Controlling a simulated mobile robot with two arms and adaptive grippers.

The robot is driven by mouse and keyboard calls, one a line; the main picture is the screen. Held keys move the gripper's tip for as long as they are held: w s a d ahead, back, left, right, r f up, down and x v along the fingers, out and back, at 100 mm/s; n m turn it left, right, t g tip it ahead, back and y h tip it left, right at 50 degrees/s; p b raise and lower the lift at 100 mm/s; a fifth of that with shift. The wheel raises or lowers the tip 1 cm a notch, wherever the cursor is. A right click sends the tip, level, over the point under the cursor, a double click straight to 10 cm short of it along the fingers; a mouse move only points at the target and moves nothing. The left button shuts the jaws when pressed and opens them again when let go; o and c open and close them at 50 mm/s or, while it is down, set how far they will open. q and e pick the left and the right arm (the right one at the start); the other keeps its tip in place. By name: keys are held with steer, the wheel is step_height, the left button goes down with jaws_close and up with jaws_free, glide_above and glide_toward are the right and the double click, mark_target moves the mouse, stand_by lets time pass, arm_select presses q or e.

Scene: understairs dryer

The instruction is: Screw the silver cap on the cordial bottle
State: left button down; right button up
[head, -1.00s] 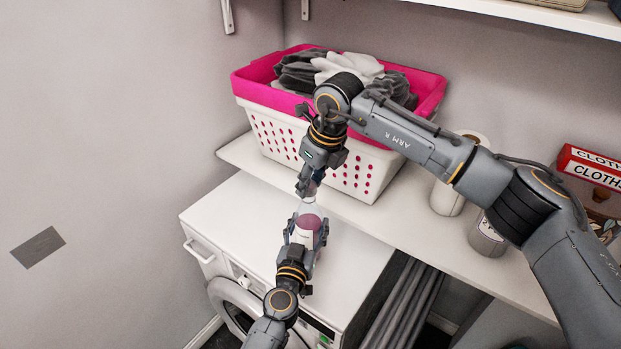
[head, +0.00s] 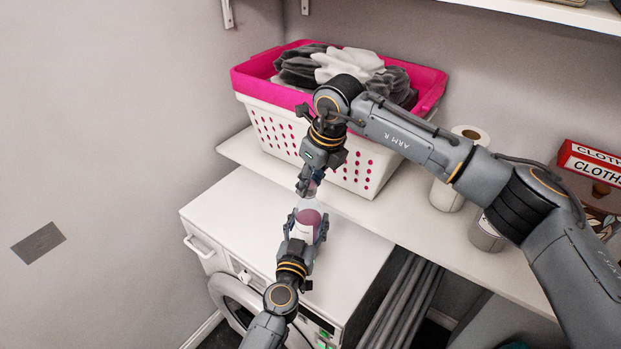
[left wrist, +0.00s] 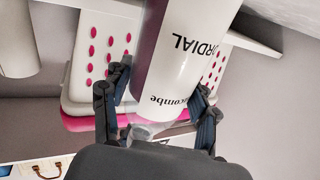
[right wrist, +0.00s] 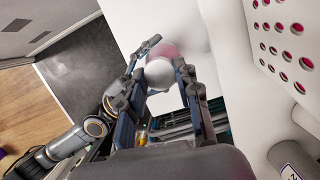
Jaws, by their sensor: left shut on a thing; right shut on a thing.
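The cordial bottle (head: 305,222), with dark pink liquid and a clear shoulder, is above the white washing machine top in the head view. My left gripper (head: 307,237) is shut around its body. In the left wrist view the bottle's white label (left wrist: 182,68) reads upside down between the fingers. My right gripper (head: 308,188) is above the bottle's neck, pointing down. In the right wrist view its fingers close on a pale grey round top, which looks like the silver cap (right wrist: 159,74), in line with the pink bottle. Whether the cap touches the neck is hidden.
A pink and white laundry basket (head: 262,118) with grey and white cloths stands on the shelf behind my right gripper. A paper roll (head: 446,193), a tin (head: 485,236) and a red box (head: 592,165) are to the right. The washing machine top (head: 232,217) is clear on the left.

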steer(key=m, duration=0.2)
steer(key=m+h, duration=0.1)
steer(key=m, duration=0.1)
steer(key=m+t, duration=0.1)
steer(key=m, duration=0.1)
steer(key=shift+s+a+m+h, duration=0.1)
steer(key=shift+a+m+h, duration=0.2)
steer(key=shift+m, duration=0.1)
steer(key=m+h, duration=0.1)
steer(key=m, duration=0.5)
steer(key=m+h, duration=0.1)
steer(key=m, duration=0.1)
steer(key=shift+a+m, duration=0.2)
steer(key=shift+m, duration=0.2)
steer(key=m+g+h, duration=0.1)
steer(key=m, duration=0.3)
steer(key=shift+m, duration=0.4)
steer(key=m, duration=0.3)
steer(key=shift+w+a+g+h, duration=0.1)
steer(key=shift+w+g+h, duration=0.1)
steer(key=shift+g+h, duration=0.2)
steer(key=m, duration=0.3)
steer(key=m+g, duration=0.1)
steer(key=m, duration=0.1)
steer(key=shift+w+m+g, duration=0.15)
steer(key=shift+m+g, duration=0.15)
steer(key=shift+m, duration=0.1)
steer(key=o, duration=0.7)
